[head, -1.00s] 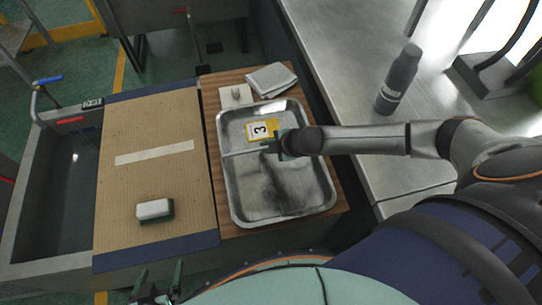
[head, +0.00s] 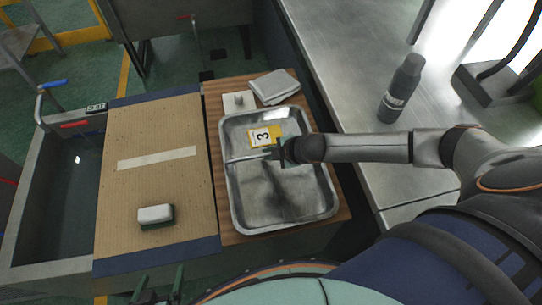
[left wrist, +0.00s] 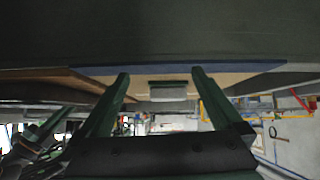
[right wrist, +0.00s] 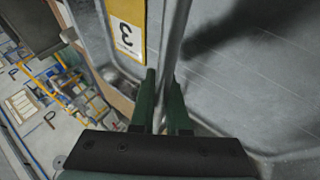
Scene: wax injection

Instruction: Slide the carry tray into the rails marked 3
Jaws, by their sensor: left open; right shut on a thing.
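The carry tray (head: 330,205) is a shallow shiny metal tray lying on a striped wooden board, with a yellow label marked 3 (head: 264,136) and a thin handle bar (head: 243,158) across it. My right gripper (head: 278,152) is over the middle of the tray. In the right wrist view its fingers (right wrist: 166,100) are shut on the bar, beside the label (right wrist: 127,37). My left gripper (head: 160,287) is at the bottom edge of the head view, away from the tray. In the left wrist view its fingers (left wrist: 158,85) are apart and empty. No rails marked 3 show.
The wooden board (head: 217,185) also holds a folded grey cloth (head: 274,86). To the left are a tan perforated board (head: 150,185) with a white-and-green block (head: 156,215), and a sink (head: 60,190). A metal bench (head: 350,75) with a dark bottle (head: 402,88) stands at the right.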

